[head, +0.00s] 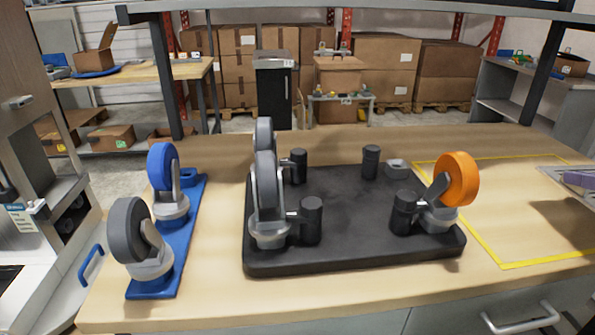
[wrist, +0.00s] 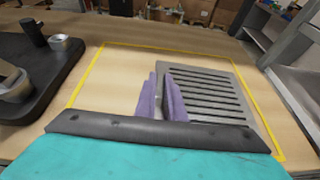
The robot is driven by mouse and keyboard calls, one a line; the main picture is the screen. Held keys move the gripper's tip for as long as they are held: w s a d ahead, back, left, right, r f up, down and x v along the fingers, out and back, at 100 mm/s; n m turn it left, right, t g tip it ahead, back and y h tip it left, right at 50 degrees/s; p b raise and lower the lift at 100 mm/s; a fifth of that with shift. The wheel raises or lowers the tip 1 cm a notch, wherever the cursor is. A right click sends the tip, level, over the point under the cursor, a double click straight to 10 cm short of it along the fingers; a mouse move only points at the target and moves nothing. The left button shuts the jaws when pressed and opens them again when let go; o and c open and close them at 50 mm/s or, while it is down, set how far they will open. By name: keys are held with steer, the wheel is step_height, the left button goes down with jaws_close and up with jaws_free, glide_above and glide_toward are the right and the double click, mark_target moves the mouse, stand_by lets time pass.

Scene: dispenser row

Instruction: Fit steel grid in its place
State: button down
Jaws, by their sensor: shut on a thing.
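The steel grid (wrist: 208,95) is a flat grey plate with several parallel slots. In the wrist view it is right of the purple fingers of my gripper (wrist: 161,96), which are shut on its left edge. In the head view the grid (head: 552,173) shows only partly at the right edge, with a purple finger of my gripper (head: 580,180) over it. The grid appears over the area inside the yellow outline (head: 470,227) on the table. I cannot tell whether it touches the tabletop.
A black base (head: 350,255) with grey wheels and an orange wheel (head: 457,178) stands mid-table. A blue plate (head: 191,225) with upright casters is left of it. A grey machine (head: 28,150) with an open bay stands at the far left. The tabletop inside the outline is otherwise bare.

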step_height(320, 180, up, 17)
steer(key=p, duration=1.5)
steer(key=shift+f+p, duration=0.15)
steer(key=shift+p, duration=0.15)
